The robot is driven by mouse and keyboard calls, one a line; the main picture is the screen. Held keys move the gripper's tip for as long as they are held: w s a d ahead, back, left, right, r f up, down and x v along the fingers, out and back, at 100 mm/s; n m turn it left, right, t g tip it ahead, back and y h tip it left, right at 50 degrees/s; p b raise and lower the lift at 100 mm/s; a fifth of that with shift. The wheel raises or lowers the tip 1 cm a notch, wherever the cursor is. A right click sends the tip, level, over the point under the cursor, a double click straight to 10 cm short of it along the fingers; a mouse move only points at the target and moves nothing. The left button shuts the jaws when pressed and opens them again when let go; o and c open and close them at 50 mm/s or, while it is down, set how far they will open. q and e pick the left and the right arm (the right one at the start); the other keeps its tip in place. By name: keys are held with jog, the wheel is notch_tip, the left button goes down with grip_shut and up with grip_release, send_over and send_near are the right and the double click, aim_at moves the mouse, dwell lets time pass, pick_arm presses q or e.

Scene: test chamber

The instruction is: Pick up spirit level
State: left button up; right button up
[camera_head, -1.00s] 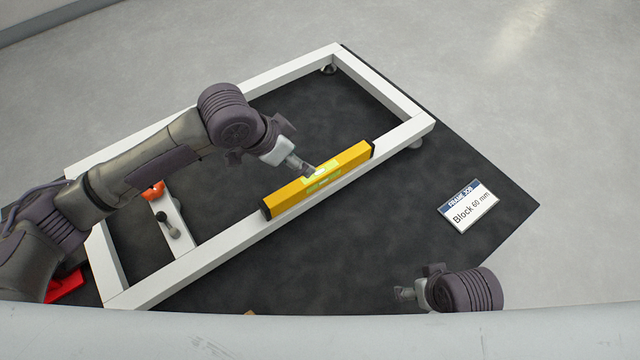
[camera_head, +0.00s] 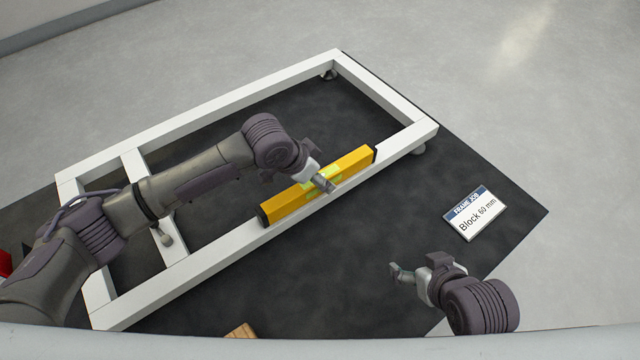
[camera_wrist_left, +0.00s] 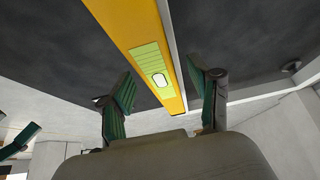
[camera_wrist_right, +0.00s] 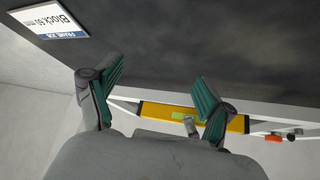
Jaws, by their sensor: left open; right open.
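A yellow spirit level (camera_head: 294,203) with black end caps and a green vial window lies along the near rail of a white frame (camera_head: 222,254). My left gripper (camera_head: 324,184) is at the middle of the level, partly covering it. In the left wrist view the level (camera_wrist_left: 128,27) runs between the open fingers of my left gripper (camera_wrist_left: 160,95), with a gap on each side. My right gripper (camera_head: 396,274) is open and empty in front of the frame. The right wrist view shows the level (camera_wrist_right: 160,110) beyond the right fingers (camera_wrist_right: 155,90).
A sign reading "Block 60 mm" (camera_head: 475,215) lies on the dark mat (camera_head: 340,270) at the right. A small wooden piece (camera_head: 241,331) lies at the near edge. A red object (camera_head: 4,263) shows at the far left. The mat between frame and sign is clear.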

pick_arm(q)
jog(key=shift+w+d+f, duration=0.15)
jog(key=shift+d+f, duration=0.05)
jog(key=shift+f, duration=0.2)
grip_shut()
